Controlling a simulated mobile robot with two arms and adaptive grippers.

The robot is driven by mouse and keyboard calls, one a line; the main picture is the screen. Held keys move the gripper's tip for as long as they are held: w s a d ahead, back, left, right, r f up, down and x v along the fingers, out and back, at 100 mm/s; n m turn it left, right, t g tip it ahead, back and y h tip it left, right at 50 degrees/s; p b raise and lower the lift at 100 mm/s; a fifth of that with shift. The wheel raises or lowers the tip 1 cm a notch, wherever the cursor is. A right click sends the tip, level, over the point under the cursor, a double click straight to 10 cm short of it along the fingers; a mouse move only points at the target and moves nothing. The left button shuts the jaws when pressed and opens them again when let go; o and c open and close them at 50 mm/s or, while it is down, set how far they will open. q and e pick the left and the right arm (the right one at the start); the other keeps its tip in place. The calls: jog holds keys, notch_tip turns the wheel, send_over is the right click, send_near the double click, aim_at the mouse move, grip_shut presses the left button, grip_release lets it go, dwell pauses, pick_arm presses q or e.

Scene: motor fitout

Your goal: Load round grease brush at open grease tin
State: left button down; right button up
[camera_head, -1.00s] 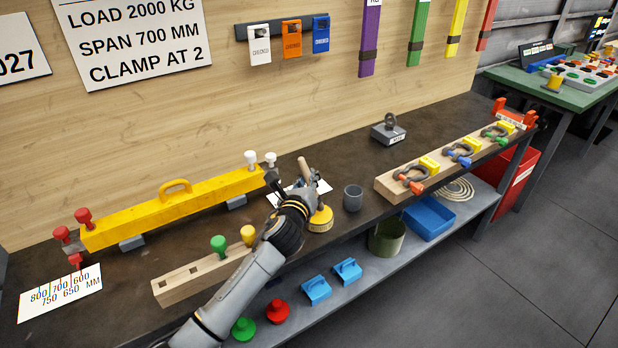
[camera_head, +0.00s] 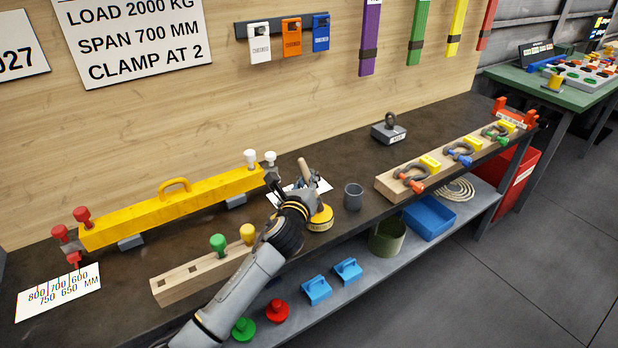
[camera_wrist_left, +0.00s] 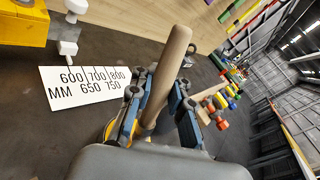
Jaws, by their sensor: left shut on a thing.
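The grease brush shows as a pale wooden handle (camera_head: 304,169), standing nearly upright and a little tilted. My left gripper (camera_head: 307,184) is shut on this handle, which also rises between the two fingers in the left wrist view (camera_wrist_left: 170,65). The brush's lower end is hidden behind my gripper and wrist. The yellow grease tin (camera_head: 321,221) stands near the bench's front edge, directly below and beside my gripper and partly covered by it. I cannot tell whether the bristles are inside the tin. My right gripper is not in view.
A grey cup (camera_head: 353,197) stands close right of the tin. A yellow beam (camera_head: 170,210) lies left, and a wooden block with green and yellow knobs (camera_head: 190,280) lies in front of it. A shackle board (camera_head: 390,185) is farther right. Bare bench lies behind the cup.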

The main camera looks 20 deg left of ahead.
pick_arm(q)
jog(key=shift+f, duration=0.4)
jog(key=shift+f+b, duration=0.35)
jog(key=shift+b, duration=0.05)
dwell(0.7)
notch_tip(320, 180, up, 7)
jog(key=p, duration=0.7)
jog(key=shift+r+p, duration=0.15)
jog(key=shift+p, duration=0.25)
dwell(0.3)
